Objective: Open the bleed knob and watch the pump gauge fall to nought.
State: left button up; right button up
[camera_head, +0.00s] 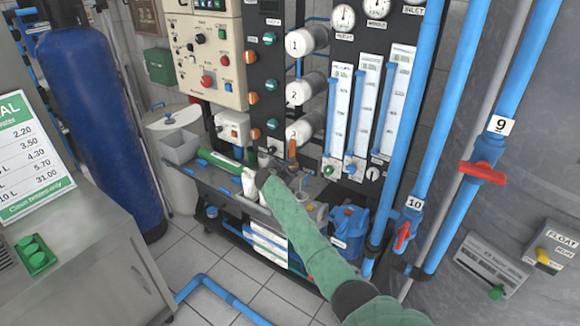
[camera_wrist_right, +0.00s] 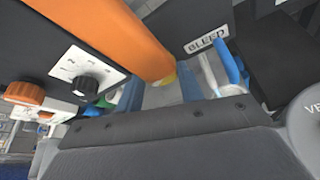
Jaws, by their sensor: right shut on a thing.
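My right gripper (camera_head: 266,172) is at the lower edge of the black panel, at the end of my green-sleeved arm. In the wrist view its jaws (camera_wrist_right: 162,88) are shut beside the BLEED label (camera_wrist_right: 205,41). The bleed knob is mostly hidden between them; how far it is turned cannot be told. An orange bar (camera_wrist_right: 125,35) runs down to the jaws in the wrist view. Three round gauges sit at the panel's top; the left one (camera_head: 343,17) may be the pump gauge, but its label and needle are too small to read. My left gripper is out of view.
White cylinders (camera_head: 306,41) and flow meters (camera_head: 364,105) stand on the panel above the gripper. Blue pipes with red-handled valves (camera_head: 483,172) rise at the right. A grey shelf (camera_head: 210,178) lies below the panel. A blue tank (camera_head: 95,120) stands left.

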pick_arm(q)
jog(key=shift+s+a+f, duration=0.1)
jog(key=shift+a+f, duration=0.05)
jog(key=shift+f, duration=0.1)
pick_arm(e)
jog(key=o, duration=1)
jog(key=shift+s+a, duration=0.3)
jog(key=shift+s, duration=0.25)
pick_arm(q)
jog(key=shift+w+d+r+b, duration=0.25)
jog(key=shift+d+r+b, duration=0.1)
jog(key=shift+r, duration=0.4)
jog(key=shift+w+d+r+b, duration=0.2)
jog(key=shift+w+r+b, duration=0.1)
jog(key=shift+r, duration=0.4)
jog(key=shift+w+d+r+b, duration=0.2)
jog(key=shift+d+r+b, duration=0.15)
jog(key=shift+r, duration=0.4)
pick_arm(e)
jog(key=shift+v, duration=3.3)
jog(key=shift+r, duration=0.15)
